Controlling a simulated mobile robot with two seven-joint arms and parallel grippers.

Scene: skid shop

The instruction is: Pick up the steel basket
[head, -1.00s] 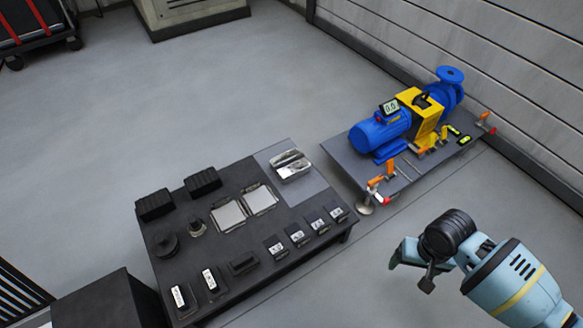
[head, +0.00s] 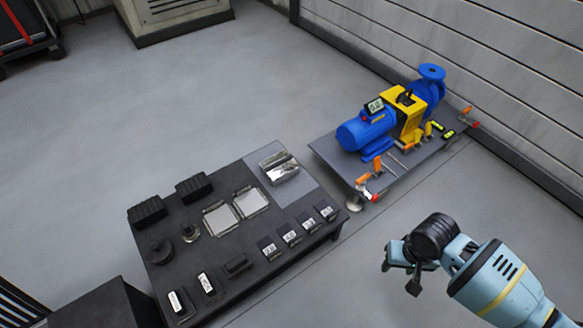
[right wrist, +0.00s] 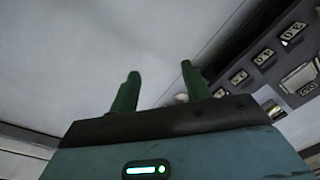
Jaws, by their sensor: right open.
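A small shiny metal container (head: 280,168), which looks like the steel basket, rests on a grey mat (head: 306,184) at the far right corner of the dark low table (head: 222,270). Bright metal shows inside it; its exact shape is too small to tell. My right gripper (head: 400,273) is open and empty, to the right of the table's near edge and apart from it. Its two green fingers (right wrist: 160,88) are spread in the right wrist view. My left gripper is not in view.
Two square silver trays (head: 251,202), black bins (head: 149,211) and several small labelled blocks (head: 288,234) cover the table. A blue pump (head: 365,132) stands on a low plate (head: 410,158) beside it, near the wall. Open floor (head: 150,110) lies beyond the table.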

